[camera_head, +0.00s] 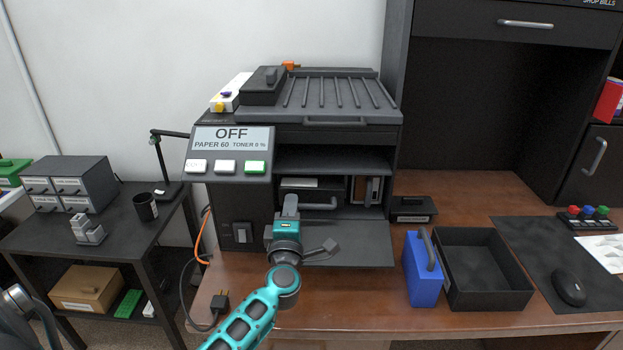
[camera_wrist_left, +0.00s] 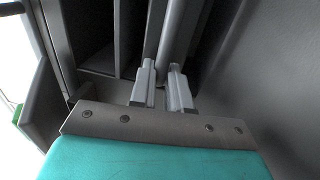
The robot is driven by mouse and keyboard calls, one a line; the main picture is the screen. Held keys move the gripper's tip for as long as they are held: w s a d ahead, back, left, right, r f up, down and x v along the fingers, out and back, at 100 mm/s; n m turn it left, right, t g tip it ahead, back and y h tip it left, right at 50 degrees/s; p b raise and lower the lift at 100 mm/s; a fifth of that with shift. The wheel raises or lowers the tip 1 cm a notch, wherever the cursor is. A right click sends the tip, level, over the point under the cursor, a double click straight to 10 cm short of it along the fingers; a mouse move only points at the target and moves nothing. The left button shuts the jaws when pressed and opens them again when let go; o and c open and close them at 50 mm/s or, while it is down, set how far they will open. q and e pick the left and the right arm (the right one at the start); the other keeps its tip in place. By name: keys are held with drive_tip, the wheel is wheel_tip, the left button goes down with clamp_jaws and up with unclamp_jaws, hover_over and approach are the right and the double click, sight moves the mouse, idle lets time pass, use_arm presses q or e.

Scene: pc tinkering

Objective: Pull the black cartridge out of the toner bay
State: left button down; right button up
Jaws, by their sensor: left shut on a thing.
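The printer (camera_head: 325,118) stands on the brown desk with its front bay open and its front flap (camera_head: 350,245) folded down. The black cartridge (camera_head: 335,190) sits inside the bay, with a pale label and a grey bar handle. My left gripper (camera_head: 290,207) reaches in over the flap at the cartridge's front. In the left wrist view its two fingers (camera_wrist_left: 162,90) close around the grey handle bar (camera_wrist_left: 172,40). The gripper hides part of the cartridge's front. My right gripper is not in view. The printer display reads OFF, PAPER 60, TONER 0 %.
A small black box (camera_head: 413,210) lies right of the printer. A blue box with a handle (camera_head: 420,272) and an empty black tray (camera_head: 466,295) stand to the right. A loose power plug (camera_head: 219,303) lies front left. Some bare desk lies before the flap.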

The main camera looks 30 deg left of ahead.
use_arm(q)
drive_tip(key=shift+s+d+r, duration=0.15)
drive_tip(key=shift+s+r, duration=0.1)
drive_tip(key=shift+r, duration=0.05)
drive_tip(key=c, duration=1)
unclamp_jaws()
drive_tip(key=shift+s+f, duration=0.1)
drive_tip(key=shift+f, duration=0.15)
drive_tip(key=shift+s+d+f, duration=0.1)
drive_tip(key=shift+s+d, duration=0.2)
drive_tip(key=shift+s, duration=0.05)
drive_tip(key=p+v, duration=0.1)
drive_tip(key=v, duration=0.6)
